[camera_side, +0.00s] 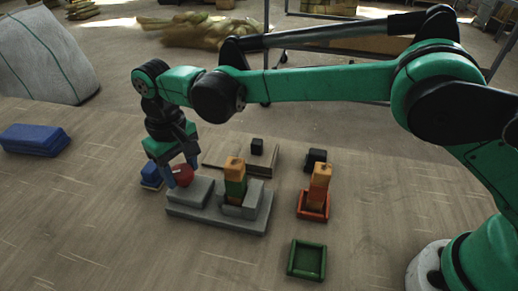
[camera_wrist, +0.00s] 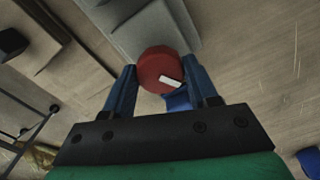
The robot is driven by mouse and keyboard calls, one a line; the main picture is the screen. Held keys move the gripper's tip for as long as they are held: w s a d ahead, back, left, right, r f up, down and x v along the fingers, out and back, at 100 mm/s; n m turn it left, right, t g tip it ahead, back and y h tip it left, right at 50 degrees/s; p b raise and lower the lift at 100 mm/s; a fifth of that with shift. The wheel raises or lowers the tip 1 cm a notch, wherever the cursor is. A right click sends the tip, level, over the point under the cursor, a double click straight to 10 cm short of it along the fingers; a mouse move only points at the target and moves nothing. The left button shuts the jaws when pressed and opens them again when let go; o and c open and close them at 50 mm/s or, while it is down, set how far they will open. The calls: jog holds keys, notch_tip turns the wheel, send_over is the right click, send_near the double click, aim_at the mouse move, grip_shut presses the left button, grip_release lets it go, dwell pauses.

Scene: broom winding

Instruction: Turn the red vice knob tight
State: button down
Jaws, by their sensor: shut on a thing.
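The red vice knob (camera_side: 183,175) is at the left end of the grey vice (camera_side: 215,216). It also shows in the wrist view (camera_wrist: 160,68), with a white mark on its face. My gripper (camera_side: 180,180) has its two blue fingers on either side of the knob and is shut on it; the wrist view shows the fingers (camera_wrist: 162,82) at its left and right edges.
A red tray (camera_side: 313,212) holds stacked orange blocks (camera_side: 320,180). A green tray (camera_side: 307,259) in front is empty. The front left table is clear.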

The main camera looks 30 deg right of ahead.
aim_at(181, 171)
jog(key=m, duration=0.4)
jog(key=shift+m, duration=2.1)
jog(key=shift+c, duration=1.2)
grip_release()
jog(key=shift+r, duration=0.15)
jog(key=shift+r, duration=2.7)
